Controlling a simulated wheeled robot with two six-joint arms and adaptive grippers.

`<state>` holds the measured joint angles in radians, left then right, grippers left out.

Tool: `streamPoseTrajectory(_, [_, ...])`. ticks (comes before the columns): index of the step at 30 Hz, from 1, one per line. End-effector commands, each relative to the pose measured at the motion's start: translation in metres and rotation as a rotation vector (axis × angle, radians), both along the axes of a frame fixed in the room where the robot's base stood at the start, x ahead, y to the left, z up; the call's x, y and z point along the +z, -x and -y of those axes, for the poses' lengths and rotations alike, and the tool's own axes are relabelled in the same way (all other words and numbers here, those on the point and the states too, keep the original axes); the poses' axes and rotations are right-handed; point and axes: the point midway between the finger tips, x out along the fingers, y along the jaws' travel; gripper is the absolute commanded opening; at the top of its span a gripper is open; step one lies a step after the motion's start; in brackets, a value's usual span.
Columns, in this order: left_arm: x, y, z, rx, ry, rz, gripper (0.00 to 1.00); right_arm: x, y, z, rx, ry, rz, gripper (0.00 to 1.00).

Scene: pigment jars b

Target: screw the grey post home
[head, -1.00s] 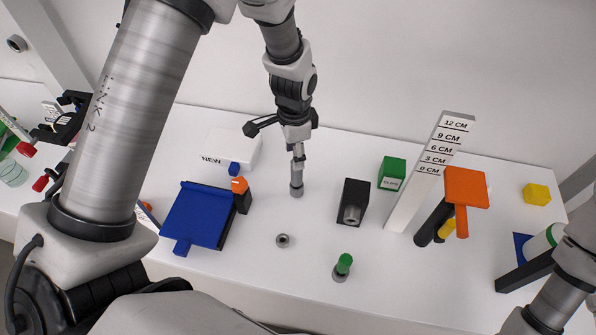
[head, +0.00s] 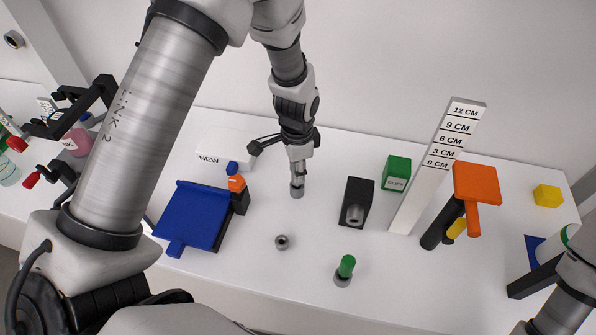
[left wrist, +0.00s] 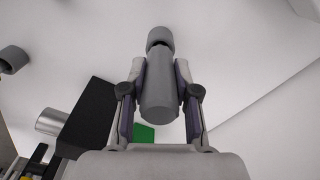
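My left gripper (head: 298,170) points down and is shut on the grey post (head: 297,176), which stands about upright. Below it, a short grey socket (head: 297,190) sits on the white table. In the left wrist view the post (left wrist: 159,98) lies between both fingers (left wrist: 158,88), in line with the grey socket (left wrist: 159,37). A dark gap shows between the post's body and the socket's rim; how deep the post's end sits inside is hidden. My right gripper is out of view; only part of my right arm shows at lower right.
An open grey socket (head: 282,242) and a socketed green post (head: 347,266) stand in front. A black block (head: 358,192) with a grey cylinder, a green box (head: 397,173) and a height gauge (head: 436,170) stand right. A blue panel (head: 192,215) lies left.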

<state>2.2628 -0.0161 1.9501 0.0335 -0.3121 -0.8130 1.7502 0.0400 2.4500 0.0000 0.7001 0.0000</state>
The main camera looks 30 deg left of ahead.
Motion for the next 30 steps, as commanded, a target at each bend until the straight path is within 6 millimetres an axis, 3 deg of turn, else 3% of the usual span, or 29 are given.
streamPoseTrajectory(1, [-0.001,0.000,0.000,0.000,0.000,-0.001,0.08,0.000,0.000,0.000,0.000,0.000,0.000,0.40])
streamPoseTrajectory(2, [-0.001,0.000,0.000,0.000,0.000,-0.001,0.00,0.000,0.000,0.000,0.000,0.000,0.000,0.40])
streamPoseTrajectory(8, [0.004,0.000,0.000,0.000,0.000,-0.001,0.00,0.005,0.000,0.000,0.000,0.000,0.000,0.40])
streamPoseTrajectory(21, [0.048,0.000,0.000,0.000,0.000,0.000,0.00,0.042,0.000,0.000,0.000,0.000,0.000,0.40])
streamPoseTrajectory(30, [0.049,0.000,0.000,0.000,-0.001,-0.001,0.00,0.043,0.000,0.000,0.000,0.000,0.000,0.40])
